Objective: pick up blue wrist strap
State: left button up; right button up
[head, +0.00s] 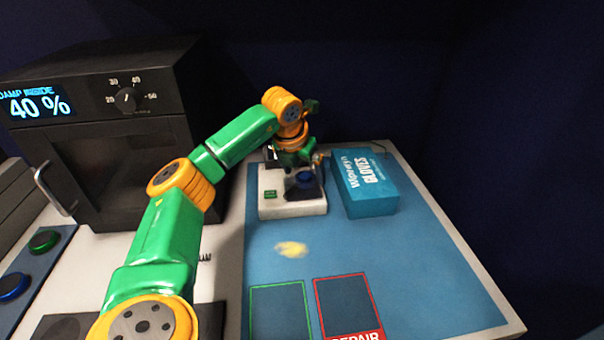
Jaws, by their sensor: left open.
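A small dark-blue rounded thing, which looks like the blue wrist strap (305,178), sits on the dark pad of a white box-shaped device (292,209) at the back of the blue mat. My left arm reaches over from the left. My left gripper (308,165) is open, pointing down just above and behind the strap. Its fingers are small and partly hidden by the wrist, so I cannot tell whether they touch the strap. My right gripper is out of view.
A blue gloves box (365,184) stands close to the right of the device. A black cabinet (105,130) with a dial and a "40 %" display stands at left. The blue mat (420,270) has green and red outlined areas in front, a pale yellow patch (291,249), and free room at right.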

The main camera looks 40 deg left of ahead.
pick_arm(q)
jog(key=shift+w+a+f, duration=0.25)
jog(key=shift+w+f, duration=0.05)
jog(key=shift+f, duration=0.25)
jog(key=shift+w+a+f, duration=0.2)
jog(key=shift+w+f, duration=0.1)
jog(key=shift+f, duration=0.2)
jog(key=shift+s+d+r, duration=0.15)
jog(key=shift+s+r, duration=0.05)
jog(key=c, duration=0.8)
jog(key=shift+w, duration=0.1)
jog(key=c, duration=0.8)
jog(key=shift+o, duration=0.2)
